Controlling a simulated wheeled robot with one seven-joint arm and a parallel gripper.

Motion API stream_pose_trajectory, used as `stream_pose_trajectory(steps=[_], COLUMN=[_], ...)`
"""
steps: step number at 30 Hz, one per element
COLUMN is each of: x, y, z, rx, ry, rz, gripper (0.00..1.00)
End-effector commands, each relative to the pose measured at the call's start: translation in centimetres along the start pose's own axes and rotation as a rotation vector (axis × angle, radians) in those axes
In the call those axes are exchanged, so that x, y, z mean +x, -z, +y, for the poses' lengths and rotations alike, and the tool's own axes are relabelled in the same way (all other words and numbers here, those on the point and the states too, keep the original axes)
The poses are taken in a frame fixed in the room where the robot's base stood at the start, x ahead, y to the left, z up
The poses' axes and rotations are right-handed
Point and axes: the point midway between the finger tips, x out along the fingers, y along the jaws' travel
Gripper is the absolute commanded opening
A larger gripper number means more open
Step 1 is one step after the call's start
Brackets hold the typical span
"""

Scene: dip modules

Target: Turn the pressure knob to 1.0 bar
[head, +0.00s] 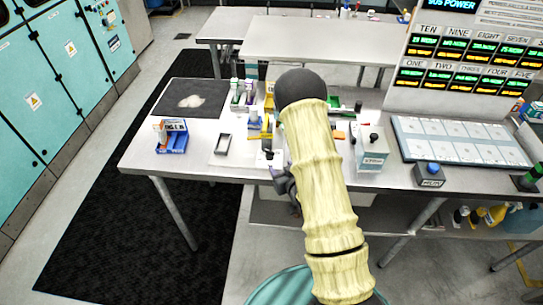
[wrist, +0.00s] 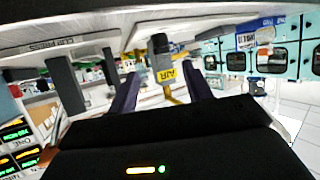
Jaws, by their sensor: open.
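The pressure regulator shows in the wrist view with a dark knob (wrist: 160,43) on top and a yellow AIR label (wrist: 166,74) below it. It stands upright. My gripper (wrist: 162,88) is open, and the regulator shows in the gap between its two dark fingers. I see no finger touching the knob, and I cannot tell how far off it is. In the head view my gripper (head: 282,181) is at the table's front edge, partly hidden by my arm. The yellow label (head: 259,130) shows just behind it. The dial reading is not legible.
The grey table (head: 205,165) carries a blue bin (head: 172,142), a small grey tray (head: 223,144), a dark mat (head: 190,98) and a white box (head: 373,150) right of my arm. A panel of pale tiles (head: 460,140) lies further right. The table's front left is clear.

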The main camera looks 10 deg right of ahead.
Motion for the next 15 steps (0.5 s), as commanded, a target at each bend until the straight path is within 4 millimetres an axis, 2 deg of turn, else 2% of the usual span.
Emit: stream_pose_trajectory(steps=[15], x=[7.5], y=[0.2], z=[-0.1], rx=[-0.001], ry=[0.002], rz=[0.001], gripper=[0.5])
